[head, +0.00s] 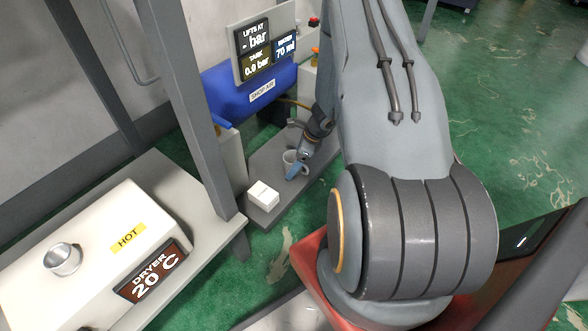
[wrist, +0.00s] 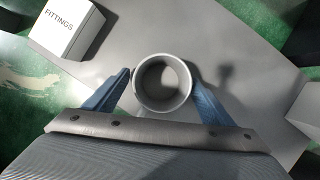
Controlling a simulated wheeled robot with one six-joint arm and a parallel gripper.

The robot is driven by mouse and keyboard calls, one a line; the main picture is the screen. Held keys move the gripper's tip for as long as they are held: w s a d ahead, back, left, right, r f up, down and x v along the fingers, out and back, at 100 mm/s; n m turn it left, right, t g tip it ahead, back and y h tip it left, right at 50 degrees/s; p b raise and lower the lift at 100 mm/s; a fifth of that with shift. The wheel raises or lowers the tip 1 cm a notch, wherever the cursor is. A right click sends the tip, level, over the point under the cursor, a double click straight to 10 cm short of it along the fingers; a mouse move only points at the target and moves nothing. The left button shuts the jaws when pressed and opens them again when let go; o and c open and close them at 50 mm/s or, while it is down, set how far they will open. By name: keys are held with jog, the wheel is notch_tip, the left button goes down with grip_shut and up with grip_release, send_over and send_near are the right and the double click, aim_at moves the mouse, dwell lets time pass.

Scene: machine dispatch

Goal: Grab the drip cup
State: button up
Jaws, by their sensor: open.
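The drip cup, a small grey round cup (wrist: 140,106), stands upright on a grey shelf, seen from above in the wrist view. It also shows in the head view (head: 289,157), partly behind my gripper. My gripper (wrist: 163,82) is open, with one blue finger on each side of the cup. The right finger looks very close to the cup wall; I cannot tell whether it touches. In the head view my gripper (head: 297,171) is low beside the cup, and its far finger is hidden.
A white box labelled FITTINGS (wrist: 67,27) stands on the shelf near the cup; the head view shows it too (head: 263,195). A blue shop air tank (head: 240,97) with a display panel is behind. A hot dryer (head: 95,250) sits on a bench at left.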

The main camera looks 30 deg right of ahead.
jog(key=shift+f, duration=0.1)
jog(key=c, duration=1.1)
